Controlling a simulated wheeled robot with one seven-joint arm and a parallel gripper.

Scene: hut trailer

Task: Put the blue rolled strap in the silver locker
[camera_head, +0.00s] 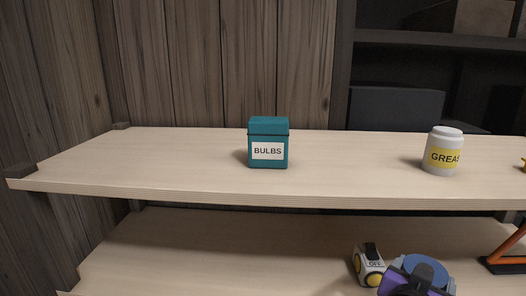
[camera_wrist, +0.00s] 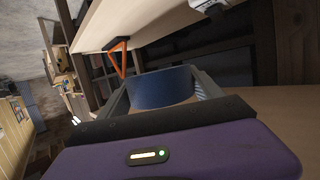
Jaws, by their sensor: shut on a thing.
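The blue rolled strap (camera_wrist: 160,88) sits between the two fingers of my gripper (camera_wrist: 163,90) in the wrist view, and the gripper is shut on it. In the head view my gripper (camera_head: 415,280) shows at the bottom right, over the lower shelf, with the blue strap (camera_head: 428,266) at its front. The lower edge of the gripper is cut off by the frame. I cannot make out a silver locker in either view.
A teal BULBS box (camera_head: 268,145) and a GREASE jar (camera_head: 443,152) stand on the upper shelf (camera_head: 170,165). A white and yellow device (camera_head: 369,264) is close left of my gripper on the lower shelf (camera_head: 200,250). An orange-framed tool (camera_head: 508,255) is at right.

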